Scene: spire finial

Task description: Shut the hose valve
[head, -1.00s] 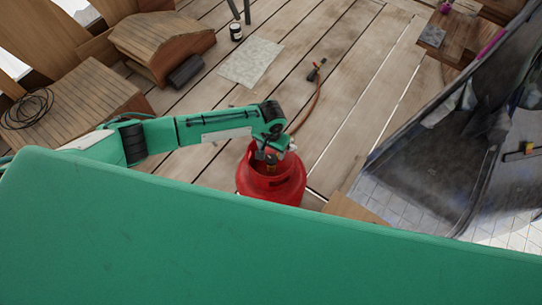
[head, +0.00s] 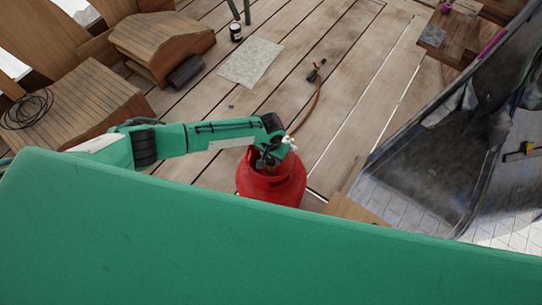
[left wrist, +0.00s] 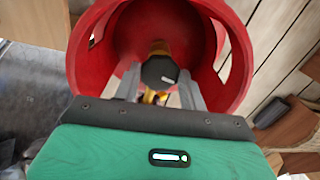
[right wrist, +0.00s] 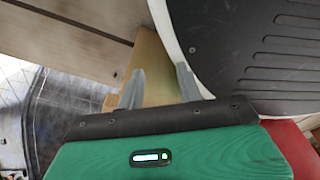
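A red gas cylinder (head: 272,186) stands upright on the deck in the head view. An orange hose (head: 308,112) runs from near its top to a torch (head: 316,70) lying on the planks. In the left wrist view a black valve knob (left wrist: 159,72) on a brass fitting sits inside the cylinder's red collar (left wrist: 236,60). My left gripper (left wrist: 160,80) is open, with one finger on each side of the knob; contact is not clear. It is partly hidden over the cylinder in the head view. My right gripper (right wrist: 160,75) is open and empty.
A grey mat (head: 250,62), a dark roll (head: 186,72) and a small can (head: 236,32) lie beyond the cylinder. A wooden bench (head: 75,108) with a coiled cable is on the left. A dark sloping surface (head: 440,160) is on the right. The deck planks around the hose are mostly clear.

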